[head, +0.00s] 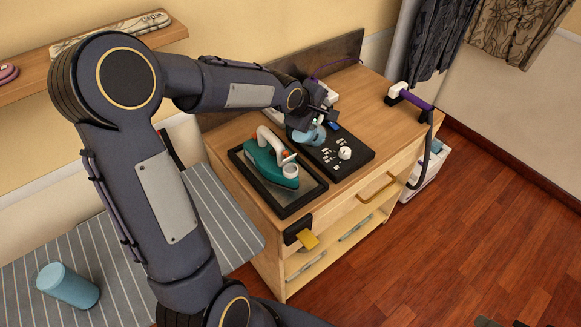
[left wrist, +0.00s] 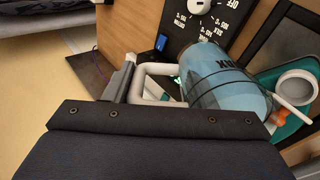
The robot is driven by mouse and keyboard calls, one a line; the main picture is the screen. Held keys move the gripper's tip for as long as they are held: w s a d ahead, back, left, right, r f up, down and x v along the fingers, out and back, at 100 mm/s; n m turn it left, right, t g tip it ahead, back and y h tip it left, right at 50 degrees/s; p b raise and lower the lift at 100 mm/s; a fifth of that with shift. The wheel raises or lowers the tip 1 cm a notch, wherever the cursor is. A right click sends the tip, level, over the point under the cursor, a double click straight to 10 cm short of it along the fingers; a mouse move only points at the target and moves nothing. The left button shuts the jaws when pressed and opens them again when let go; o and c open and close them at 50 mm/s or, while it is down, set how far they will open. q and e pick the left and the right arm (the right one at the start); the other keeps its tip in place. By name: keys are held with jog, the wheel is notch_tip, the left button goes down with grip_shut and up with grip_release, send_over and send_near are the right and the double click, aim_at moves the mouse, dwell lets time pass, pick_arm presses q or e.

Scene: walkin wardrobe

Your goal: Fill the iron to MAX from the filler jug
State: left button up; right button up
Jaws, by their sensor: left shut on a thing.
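The teal iron (head: 268,160) with its white handle rests in a black-framed tray (head: 316,192) on the wooden cabinet. A round white opening (head: 290,170) faces up at its near end. In the left wrist view this opening (left wrist: 296,88) is just right of the jug. The translucent blue filler jug (head: 309,136) hangs from my left gripper (head: 318,112), to the right of the iron. In the left wrist view the jug (left wrist: 222,75) looks tilted, with dark lettering. My left gripper is shut on its white handle (left wrist: 150,82). The water level is unclear. My right gripper is out of view.
A black panel (head: 358,160) with a white knob (head: 345,153) lies right of the tray. A purple-and-white handheld tool (head: 411,98) with a hose sits at the cabinet's right end. A blue cylinder (head: 66,285) lies on the striped board (head: 110,250).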

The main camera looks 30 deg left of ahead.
pick_arm(q)
jog(key=shift+s+r, duration=0.1)
jog(key=shift+r, duration=0.1)
jog(key=shift+s+a+t+b, duration=0.1)
jog(key=shift+s+t+b, duration=0.2)
jog(key=shift+t+b, duration=0.7)
dwell(1.4)
jog(key=shift+s+r+t, duration=0.25)
jog(key=shift+r+t, duration=0.1)
jog(key=shift+t, duration=0.15)
dwell(1.2)
jog(key=shift+s+a+r+t+h+b, duration=0.1)
jog(key=shift+s+r+t+h+b, duration=0.25)
jog(key=shift+r+t+b, duration=0.55)
dwell(2.1)
